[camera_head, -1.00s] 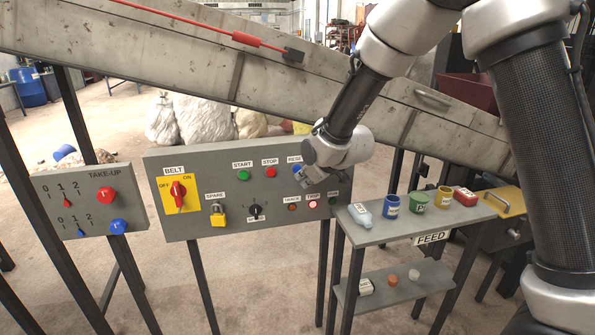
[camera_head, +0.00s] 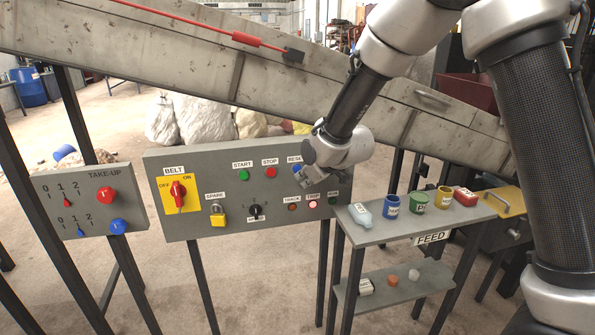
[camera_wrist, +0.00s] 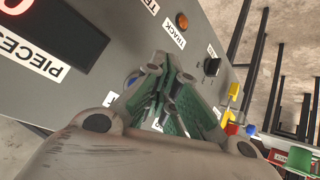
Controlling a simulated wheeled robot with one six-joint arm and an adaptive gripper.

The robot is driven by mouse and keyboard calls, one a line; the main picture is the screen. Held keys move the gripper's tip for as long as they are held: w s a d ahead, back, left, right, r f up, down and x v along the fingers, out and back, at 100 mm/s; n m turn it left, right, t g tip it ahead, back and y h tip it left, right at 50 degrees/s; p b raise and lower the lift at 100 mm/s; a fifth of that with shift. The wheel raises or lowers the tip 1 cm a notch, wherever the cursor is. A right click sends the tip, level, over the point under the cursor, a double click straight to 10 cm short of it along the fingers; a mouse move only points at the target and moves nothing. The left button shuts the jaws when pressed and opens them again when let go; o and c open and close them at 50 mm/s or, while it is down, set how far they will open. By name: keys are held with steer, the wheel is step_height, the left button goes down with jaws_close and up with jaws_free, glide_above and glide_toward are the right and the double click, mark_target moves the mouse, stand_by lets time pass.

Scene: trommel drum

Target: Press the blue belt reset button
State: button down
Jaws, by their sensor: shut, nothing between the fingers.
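The blue reset button (camera_head: 297,168) is on the grey control panel (camera_head: 225,160), under a partly covered label that reads "RESE". My gripper (camera_head: 309,182) is in front of the panel's right part, just right of and below the button. In the wrist view my gripper (camera_wrist: 168,98) has its green-padded fingers together with nothing held.
Green start (camera_head: 243,174) and red stop (camera_head: 270,173) buttons sit left of the blue one. Indicator lamps (camera_head: 312,204) are below. A red-yellow belt switch (camera_head: 178,190) is at the panel's left. A feed shelf (camera_head: 400,228) with small containers stands right of the panel.

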steer(key=shift+w, duration=0.15)
steer(key=shift+w+a, duration=0.15)
steer(key=shift+w, duration=0.15)
steer(key=shift+w+a, duration=0.1)
steer(key=shift+w, duration=0.3)
stand_by(0.9)
steer(key=shift+s, duration=0.1)
steer(key=shift+s+d, duration=0.25)
steer(key=shift+s, duration=0.5)
steer(key=shift+s, duration=0.1)
steer(key=s, duration=0.2)
steer(key=s+d, duration=0.1)
steer(key=s, duration=0.1)
steer(key=shift+s+d, duration=0.2)
steer(key=shift+s, duration=0.1)
stand_by(0.5)
